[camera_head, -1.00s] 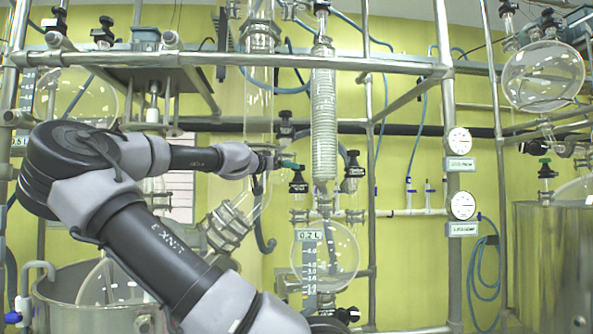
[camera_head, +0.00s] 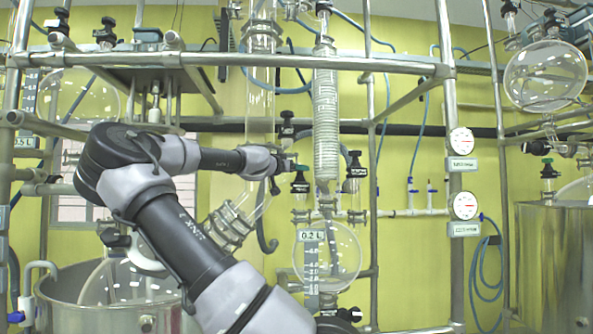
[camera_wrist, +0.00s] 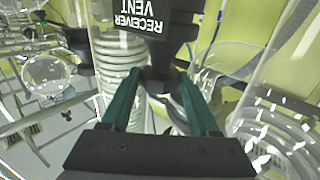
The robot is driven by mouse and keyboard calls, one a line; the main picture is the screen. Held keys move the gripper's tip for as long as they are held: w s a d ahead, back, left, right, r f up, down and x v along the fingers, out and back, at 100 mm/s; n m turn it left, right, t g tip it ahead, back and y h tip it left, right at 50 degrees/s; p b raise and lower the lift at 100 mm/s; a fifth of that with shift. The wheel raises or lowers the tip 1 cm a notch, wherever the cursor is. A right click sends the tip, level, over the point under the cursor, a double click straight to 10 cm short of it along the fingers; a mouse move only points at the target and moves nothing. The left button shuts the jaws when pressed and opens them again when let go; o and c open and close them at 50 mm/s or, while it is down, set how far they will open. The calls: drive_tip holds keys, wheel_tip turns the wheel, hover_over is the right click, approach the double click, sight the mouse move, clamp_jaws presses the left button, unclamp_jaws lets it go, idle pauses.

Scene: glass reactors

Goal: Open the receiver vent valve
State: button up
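The receiver vent valve (camera_wrist: 163,58) is black, with a black label reading "RECEIVER VENT" (camera_wrist: 140,14) upside down at the top of the wrist view. In the head view, the black valve at my fingertips (camera_head: 300,185) stands upright left of the coiled glass condenser. My gripper (camera_wrist: 160,82) is open, its two teal fingers on either side of the valve's black lower end in the wrist view. I cannot tell whether either finger touches it. In the head view my gripper (camera_head: 294,165) comes in from the left at the valve's top.
The coiled condenser (camera_head: 326,120) stands close to the right, with another black valve (camera_head: 355,172) beyond it. A round glass flask (camera_head: 345,255) hangs below. Metal frame bars (camera_head: 350,62) cross above. A steel vessel (camera_head: 85,305) stands at lower left.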

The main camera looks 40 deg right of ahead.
drive_tip(key=shift+c, duration=0.4)
drive_tip(key=shift+n+t, duration=0.3)
drive_tip(key=shift+t, duration=0.1)
